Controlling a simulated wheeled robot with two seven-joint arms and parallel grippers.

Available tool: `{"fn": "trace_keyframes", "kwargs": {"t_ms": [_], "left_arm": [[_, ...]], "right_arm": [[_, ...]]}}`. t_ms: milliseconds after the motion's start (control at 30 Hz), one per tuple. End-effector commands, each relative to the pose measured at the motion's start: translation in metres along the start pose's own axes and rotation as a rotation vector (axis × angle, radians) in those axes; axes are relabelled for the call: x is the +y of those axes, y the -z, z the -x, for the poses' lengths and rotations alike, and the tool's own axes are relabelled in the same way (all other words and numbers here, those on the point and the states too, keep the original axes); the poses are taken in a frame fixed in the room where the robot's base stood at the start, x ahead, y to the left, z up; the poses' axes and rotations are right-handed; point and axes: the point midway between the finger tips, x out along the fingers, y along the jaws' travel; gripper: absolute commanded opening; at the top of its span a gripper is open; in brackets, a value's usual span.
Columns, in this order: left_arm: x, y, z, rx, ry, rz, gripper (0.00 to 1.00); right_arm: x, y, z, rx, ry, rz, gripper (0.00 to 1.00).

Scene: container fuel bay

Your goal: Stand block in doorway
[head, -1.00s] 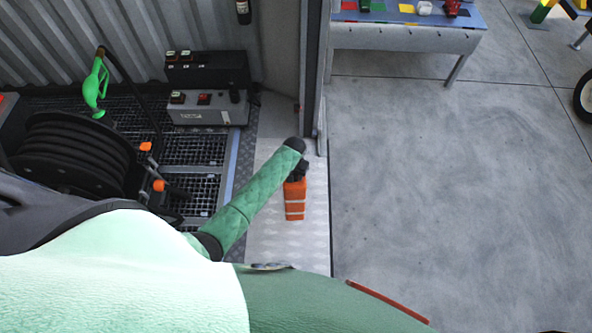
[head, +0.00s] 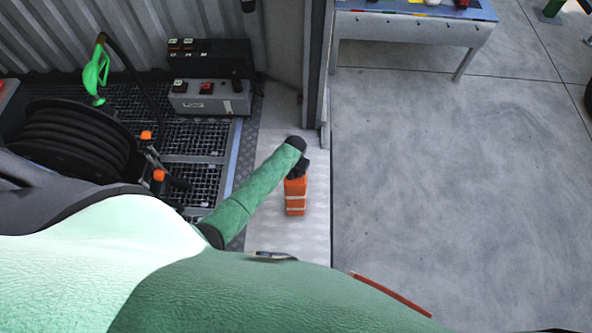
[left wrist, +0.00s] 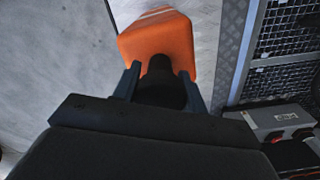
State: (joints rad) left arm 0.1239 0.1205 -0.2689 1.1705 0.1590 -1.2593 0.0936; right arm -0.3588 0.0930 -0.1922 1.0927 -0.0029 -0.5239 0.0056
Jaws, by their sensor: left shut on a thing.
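The orange block (head: 296,196) with pale stripes is over the light metal sill of the doorway (head: 290,232), beside the door post. I cannot tell whether it touches the sill. My left gripper (head: 298,174) is at its upper end, partly hidden by my green arm. In the left wrist view the two fingers of my left gripper (left wrist: 156,84) are on either side of a dark part at the near end of the orange block (left wrist: 158,40). My right gripper is not in view.
A black hose reel (head: 70,140), a green fuel nozzle (head: 96,72) and a grey control box (head: 208,98) stand on the grating at left. A blue-topped table (head: 415,30) stands at the upper right.

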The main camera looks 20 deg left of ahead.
Motion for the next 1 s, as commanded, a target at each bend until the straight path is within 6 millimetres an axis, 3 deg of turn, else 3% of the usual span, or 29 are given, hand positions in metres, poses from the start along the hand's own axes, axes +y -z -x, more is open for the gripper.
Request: {"fn": "trace_keyframes", "kwargs": {"t_ms": [700,733,833,1000], "left_arm": [[0.001,0.001,-0.011,0.001,0.0,0.0,0.0],[0.001,0.001,-0.011,0.001,0.0,0.0,0.46],[0.001,0.001,-0.011,0.001,0.0,0.0,0.66],[0.001,0.001,-0.011,0.001,0.0,0.0,0.68]], "right_arm": [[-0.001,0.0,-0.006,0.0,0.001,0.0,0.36],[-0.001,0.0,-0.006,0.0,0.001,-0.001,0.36],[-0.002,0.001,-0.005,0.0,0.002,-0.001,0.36],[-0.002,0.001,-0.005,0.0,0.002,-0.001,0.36]]}}
